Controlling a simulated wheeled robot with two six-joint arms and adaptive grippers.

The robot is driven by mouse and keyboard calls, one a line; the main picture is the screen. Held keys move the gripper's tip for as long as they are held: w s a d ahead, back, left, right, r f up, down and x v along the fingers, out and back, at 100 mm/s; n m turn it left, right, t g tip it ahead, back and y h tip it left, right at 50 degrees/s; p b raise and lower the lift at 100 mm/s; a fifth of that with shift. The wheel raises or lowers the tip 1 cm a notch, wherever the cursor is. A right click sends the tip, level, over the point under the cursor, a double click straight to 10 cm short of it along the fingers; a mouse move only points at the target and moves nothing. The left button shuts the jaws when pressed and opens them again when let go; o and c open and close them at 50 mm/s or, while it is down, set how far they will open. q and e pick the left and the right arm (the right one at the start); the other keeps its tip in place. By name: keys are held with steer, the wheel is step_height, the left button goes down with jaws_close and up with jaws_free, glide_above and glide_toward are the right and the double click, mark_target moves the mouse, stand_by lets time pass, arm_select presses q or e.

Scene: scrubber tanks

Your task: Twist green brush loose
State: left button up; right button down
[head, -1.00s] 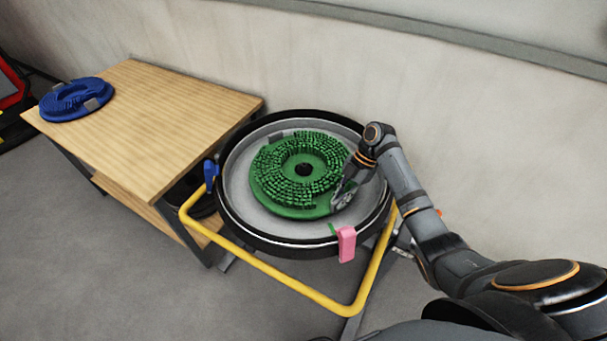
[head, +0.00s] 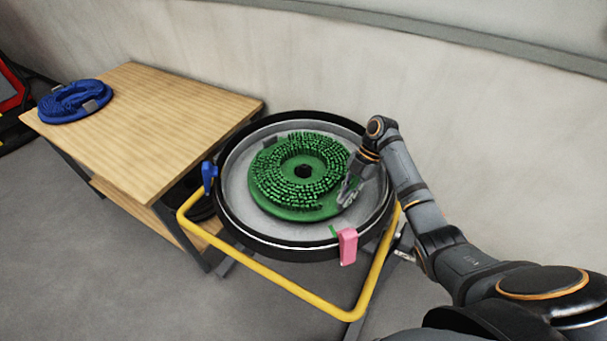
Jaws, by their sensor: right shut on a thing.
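The green brush (head: 265,190) lies bristles up in the round deck (head: 235,205), a grey pan with a black rim. It has a dark centre hole. My right gripper (head: 347,192) is shut on the right edge of the green brush; its fingertips are small and partly hide that edge. A grey tab (head: 269,141) shows at the brush's upper left edge. My left gripper is not in view.
A wooden table (head: 165,125) at the left bears a blue brush (head: 75,102). A yellow tube frame (head: 285,285) runs around the front of the deck. A blue lever (head: 208,175) and a pink tag (head: 348,246) are at its rim. A wall stands behind.

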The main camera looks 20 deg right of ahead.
steer(key=shift+w+d+n+g+p, duration=0.2)
steer(key=shift+w+d+n+p, duration=0.2)
steer(key=shift+d, duration=0.2)
steer(key=shift+w+d+n+g+p, duration=0.25)
steer(key=shift+d+n+p, duration=0.15)
steer(key=shift+d, duration=0.15)
steer(key=shift+d+h, duration=0.15)
steer(key=shift+h, duration=0.15)
steer(key=shift+w+d+n, duration=0.5)
steer(key=shift+d+n, duration=0.05)
steer(key=shift+n, duration=0.05)
steer(key=c, duration=1.3)
jaws_free()
